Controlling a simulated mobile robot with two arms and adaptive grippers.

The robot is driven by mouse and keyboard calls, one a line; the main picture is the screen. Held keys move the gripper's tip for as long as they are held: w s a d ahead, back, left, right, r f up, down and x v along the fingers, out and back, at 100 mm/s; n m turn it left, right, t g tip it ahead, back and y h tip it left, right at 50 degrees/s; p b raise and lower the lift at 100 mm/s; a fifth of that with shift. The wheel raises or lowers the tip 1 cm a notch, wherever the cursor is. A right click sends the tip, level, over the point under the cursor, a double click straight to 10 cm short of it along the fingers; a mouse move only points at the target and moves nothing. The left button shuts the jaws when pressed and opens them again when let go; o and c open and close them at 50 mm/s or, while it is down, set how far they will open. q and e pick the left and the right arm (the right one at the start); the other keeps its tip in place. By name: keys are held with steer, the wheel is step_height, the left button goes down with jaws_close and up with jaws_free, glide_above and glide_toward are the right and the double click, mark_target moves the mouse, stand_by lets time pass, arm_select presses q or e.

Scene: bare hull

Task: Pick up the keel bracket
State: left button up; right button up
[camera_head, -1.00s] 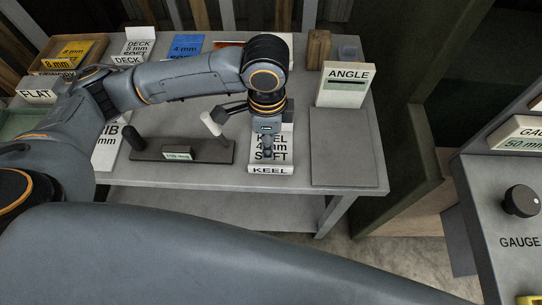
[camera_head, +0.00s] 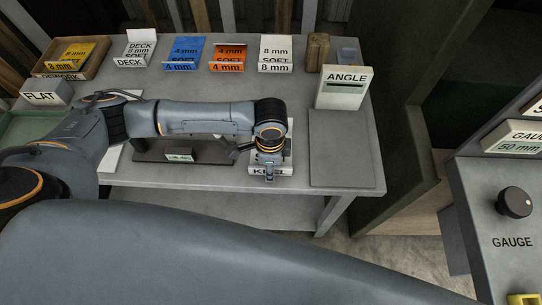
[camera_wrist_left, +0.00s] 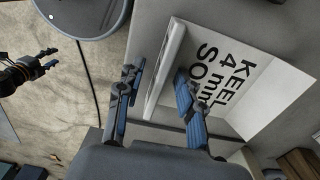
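The keel bracket is a white angled plate lettered KEEL 4 mm SOFT (camera_wrist_left: 232,72) with an upright front lip (camera_wrist_left: 167,65). In the head view it lies at the bench's front edge, its KEEL label (camera_head: 285,171) partly hidden by my left arm. My left gripper (camera_head: 269,178) is over that lip; in the left wrist view the gripper (camera_wrist_left: 158,72) is open, with one blue-padded finger on each side of the lip. I cannot tell whether either finger touches it. My right gripper (camera_wrist_left: 50,45) shows far off at the wrist view's left, fingers spread and empty.
A dark plate fixture (camera_head: 205,154) lies left of the bracket. The ANGLE block (camera_head: 345,88) stands behind a bare grey plate (camera_head: 342,148) at right. Labelled deck and colored brackets (camera_head: 230,58) line the back. A gauge console (camera_head: 500,180) is at far right.

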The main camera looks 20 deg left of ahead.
arm_select(q)
steer(key=shift+f, duration=0.25)
jaws_close()
steer(key=shift+r, duration=0.1)
